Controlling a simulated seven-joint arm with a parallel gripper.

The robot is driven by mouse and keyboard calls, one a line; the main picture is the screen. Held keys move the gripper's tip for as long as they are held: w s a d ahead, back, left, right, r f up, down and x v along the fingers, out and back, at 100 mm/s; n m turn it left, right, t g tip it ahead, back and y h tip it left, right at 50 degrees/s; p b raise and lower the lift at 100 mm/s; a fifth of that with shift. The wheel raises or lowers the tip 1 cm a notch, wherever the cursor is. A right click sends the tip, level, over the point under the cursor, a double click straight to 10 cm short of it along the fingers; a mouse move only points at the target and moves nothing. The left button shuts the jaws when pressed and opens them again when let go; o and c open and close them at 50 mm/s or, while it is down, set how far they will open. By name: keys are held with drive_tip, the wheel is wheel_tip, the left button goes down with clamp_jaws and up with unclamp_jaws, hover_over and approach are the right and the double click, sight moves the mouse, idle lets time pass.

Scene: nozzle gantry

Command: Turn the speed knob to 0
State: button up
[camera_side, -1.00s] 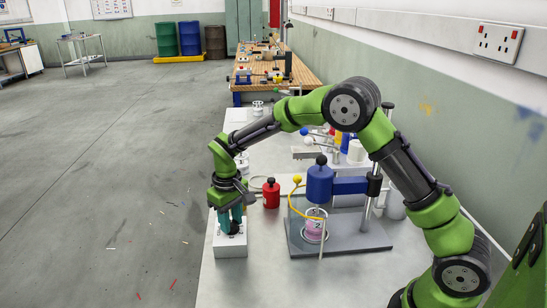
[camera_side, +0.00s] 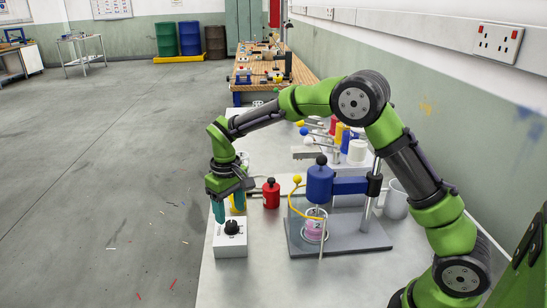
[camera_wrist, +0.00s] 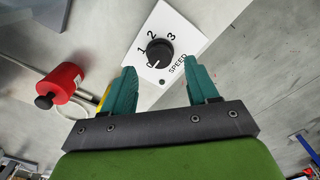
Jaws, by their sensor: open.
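The speed knob (camera_side: 232,227) is a black round knob on a small white box (camera_side: 231,249) at the front left of the bench. In the wrist view the knob (camera_wrist: 159,51) sits on the white panel (camera_wrist: 190,24) marked 1, 2, 3 and SPEED. Its white pointer line lies on the lower-left side, at the low end of the scale below the 1, by the 0 mark. My gripper (camera_side: 229,209) is open and empty above the knob, its teal fingers apart and clear of it. In the wrist view the gripper (camera_wrist: 160,70) has its fingertips on either side below the knob.
A red bottle (camera_side: 271,193) with a black cap stands behind and right of the box. A grey stand base (camera_side: 345,236) holds a blue nozzle head (camera_side: 320,183) over a pink-filled cup (camera_side: 314,225). The bench's left edge is close to the box.

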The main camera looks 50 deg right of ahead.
sight(233, 224)
wheel_tip(233, 224, up, 13)
idle(0.3)
drive_tip(key=s+d+r+m+t+y, duration=0.1)
drive_tip(key=s+m+t, duration=0.1)
drive_tip(key=s, duration=1)
drive_tip(key=s+d+r+m+t+y, duration=0.1)
drive_tip(key=s+t, duration=0.4)
drive_tip(key=s, duration=0.8)
drive_tip(key=shift+s+d+r+m, duration=0.15)
drive_tip(key=shift+d+m, duration=0.4)
drive_tip(key=shift+m, duration=0.05)
